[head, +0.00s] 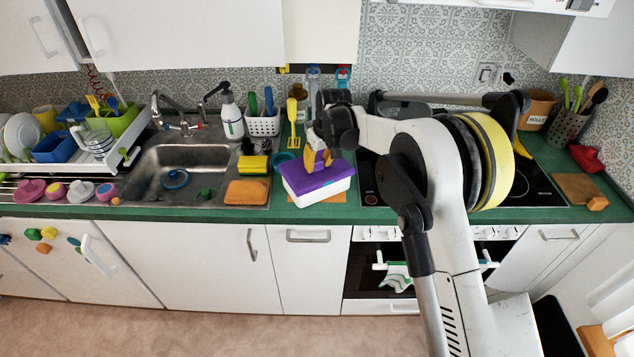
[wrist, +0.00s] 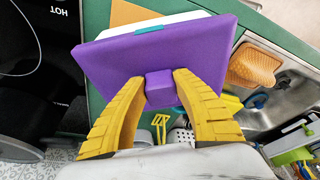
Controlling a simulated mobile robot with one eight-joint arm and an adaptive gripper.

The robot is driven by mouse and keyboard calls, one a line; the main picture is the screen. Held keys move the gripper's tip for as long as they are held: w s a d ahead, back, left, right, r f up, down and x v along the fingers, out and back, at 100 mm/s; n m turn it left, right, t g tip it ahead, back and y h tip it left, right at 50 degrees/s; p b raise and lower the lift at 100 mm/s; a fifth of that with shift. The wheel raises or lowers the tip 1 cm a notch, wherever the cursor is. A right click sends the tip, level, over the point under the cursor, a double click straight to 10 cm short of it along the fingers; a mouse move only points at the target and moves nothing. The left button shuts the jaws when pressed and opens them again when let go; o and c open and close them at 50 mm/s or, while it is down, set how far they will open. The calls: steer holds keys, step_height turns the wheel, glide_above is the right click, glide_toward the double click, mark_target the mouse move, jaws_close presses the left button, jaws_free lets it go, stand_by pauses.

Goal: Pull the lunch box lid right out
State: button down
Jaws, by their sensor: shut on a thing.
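The lunch box (head: 318,199) has a white body and stands on the green counter between the sink and the stove. Its purple lid (head: 318,177) sits on top in the head view. In the wrist view the purple lid (wrist: 150,60) fills the middle, with a small purple block (wrist: 161,90) on it and a strip of the white body beyond its edge. My gripper (wrist: 160,88) has its yellow fingers on both sides of this block, shut on it. In the head view my gripper (head: 318,160) comes down from above onto the lid. The lid's far underside is hidden.
The sink (head: 180,170) with an orange sponge (head: 247,191) lies left of the box. The dark stove top (head: 530,180) is on the right, partly behind my arm. A white utensil basket (head: 263,125) stands behind. The counter's front edge (head: 300,215) is close to the box.

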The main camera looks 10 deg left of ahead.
mark_target(316, 158)
steer(key=shift+r, duration=0.3)
steer(key=shift+r+p, duration=1.1)
steer(key=shift+r, duration=0.95)
